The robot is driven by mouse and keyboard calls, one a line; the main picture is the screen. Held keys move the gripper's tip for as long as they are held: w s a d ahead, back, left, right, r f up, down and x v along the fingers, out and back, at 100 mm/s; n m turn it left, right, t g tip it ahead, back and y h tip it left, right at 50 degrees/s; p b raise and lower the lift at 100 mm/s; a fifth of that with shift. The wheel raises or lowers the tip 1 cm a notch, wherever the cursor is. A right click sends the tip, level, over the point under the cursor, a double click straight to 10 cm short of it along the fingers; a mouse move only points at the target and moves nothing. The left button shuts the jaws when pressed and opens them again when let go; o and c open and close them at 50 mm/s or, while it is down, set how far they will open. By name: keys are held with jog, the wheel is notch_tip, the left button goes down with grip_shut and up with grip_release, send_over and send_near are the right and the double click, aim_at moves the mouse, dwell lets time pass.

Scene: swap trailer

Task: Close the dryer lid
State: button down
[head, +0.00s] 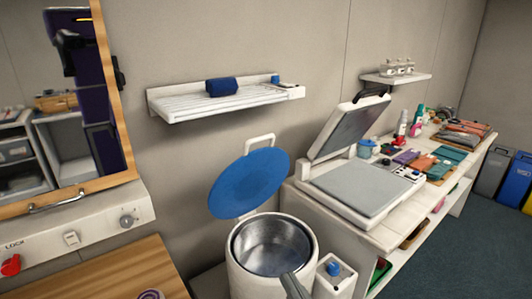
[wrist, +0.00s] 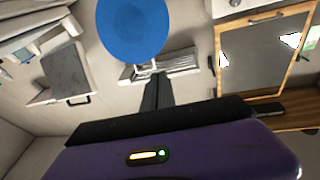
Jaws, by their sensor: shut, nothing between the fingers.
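The dryer (head: 254,276) is a white round tub with an open metal drum, at the lower middle of the head view. Its round blue lid (head: 248,184) stands raised and tilted back behind the drum, with a white handle loop (head: 260,142) at its top. The lid also shows at the top of the wrist view (wrist: 132,30). My gripper (wrist: 155,78) is shut and empty, its dark fingers pointing toward the lid in the wrist view. I cannot tell whether they touch it. A grey bar overlaps the drum's front rim; I cannot tell what it is.
A white wall shelf (head: 190,112) is above the lid. A heat press (head: 350,187) with raised top stands on the bench to the right. A small white box with a blue knob (head: 333,269) is beside the dryer. A wood-framed mirror (head: 85,90) is at left.

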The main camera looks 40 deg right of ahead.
jog(key=w+d+r+b, duration=0.1)
jog(key=w+d+r, duration=0.35)
jog(key=w, duration=0.35)
jog(key=w+d+r, duration=0.3)
jog(key=w+r, duration=0.3)
jog(key=w, duration=0.2)
jog(key=w+d+r+b, duration=0.1)
jog(key=w+d+r, duration=0.35)
jog(key=w, duration=0.35)
jog(key=w+d+r+n+g+y+b, duration=0.1)
jog(key=w+d+r+n+g+y, duration=0.2)
jog(key=r, duration=0.7)
jog(key=w+d+r+g+b, duration=0.1)
jog(key=w+d+r, duration=0.25)
jog(key=r, duration=0.65)
jog(key=shift+w+a+f+n+g+y+p, duration=0.15)
jog(key=shift+f+g+p, duration=0.6)
jog(key=shift+f, duration=2.15)
jog(key=shift+w+a+f+n+g+y+p, duration=0.2)
jog(key=shift+f+g, duration=1.2)
jog(key=shift+f, duration=1.5)
jog(key=shift+s+a+f+m+g+y+p, duration=0.1)
jog(key=shift+f+g+y+p, duration=0.2)
jog(key=shift+f+g, duration=1.7)
jog(key=shift+f+t, duration=0.9)
jog(key=shift+t, duration=0.05)
